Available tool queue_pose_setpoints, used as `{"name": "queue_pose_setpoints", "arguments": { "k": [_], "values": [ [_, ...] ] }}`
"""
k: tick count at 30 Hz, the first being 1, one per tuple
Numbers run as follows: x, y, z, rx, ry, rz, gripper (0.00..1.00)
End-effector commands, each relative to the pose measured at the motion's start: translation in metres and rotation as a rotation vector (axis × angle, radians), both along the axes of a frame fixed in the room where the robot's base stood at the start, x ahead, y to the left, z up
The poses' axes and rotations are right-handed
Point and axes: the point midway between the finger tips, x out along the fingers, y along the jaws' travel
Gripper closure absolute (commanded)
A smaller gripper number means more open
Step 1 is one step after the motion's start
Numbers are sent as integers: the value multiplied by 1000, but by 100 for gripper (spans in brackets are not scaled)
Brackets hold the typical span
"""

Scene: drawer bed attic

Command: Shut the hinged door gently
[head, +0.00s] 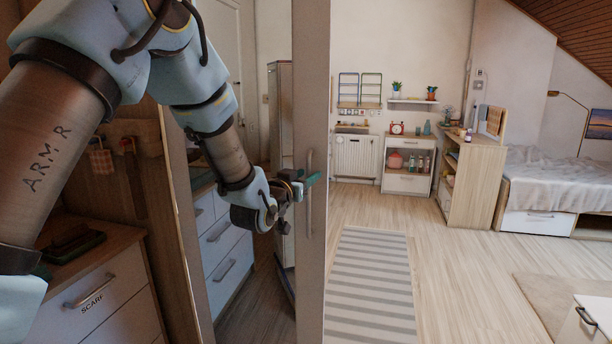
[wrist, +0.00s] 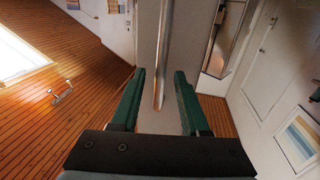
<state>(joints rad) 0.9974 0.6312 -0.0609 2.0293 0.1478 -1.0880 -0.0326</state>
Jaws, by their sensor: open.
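The hinged door (head: 311,80) appears to be the tall, narrow pale panel at the centre of the head view, standing ajar. It carries a slim vertical bar handle (head: 309,215). My gripper (head: 306,184) is at the handle's height, with its green fingers overlapping the door in this view. In the wrist view, my open gripper (wrist: 160,92) has one green finger on each side. The door face (wrist: 148,45) and the handle (wrist: 163,55) appear between them, with the handle's end near the fingertips. I cannot tell whether the fingers touch either. Nothing is held.
A drawer unit labelled SCARF (head: 105,295) stands at the lower left, beneath my arm. More drawers (head: 222,245) show behind my forearm. A striped rug (head: 370,285) lies right of the door on open wooden floor. Shelves (head: 408,165) and a bed (head: 555,175) stand farther back.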

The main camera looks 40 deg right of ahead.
Motion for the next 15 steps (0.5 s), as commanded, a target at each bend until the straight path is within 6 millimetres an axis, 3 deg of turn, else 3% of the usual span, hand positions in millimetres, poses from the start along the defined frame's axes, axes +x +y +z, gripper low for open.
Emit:
{"name": "queue_pose_setpoints", "arguments": {
  "k": [2,12,15],
  "values": [
    [0,0,0,0,0,0,59],
    [0,0,0,0,0,0,98],
    [0,0,0,0,0,0,100]
  ]
}}
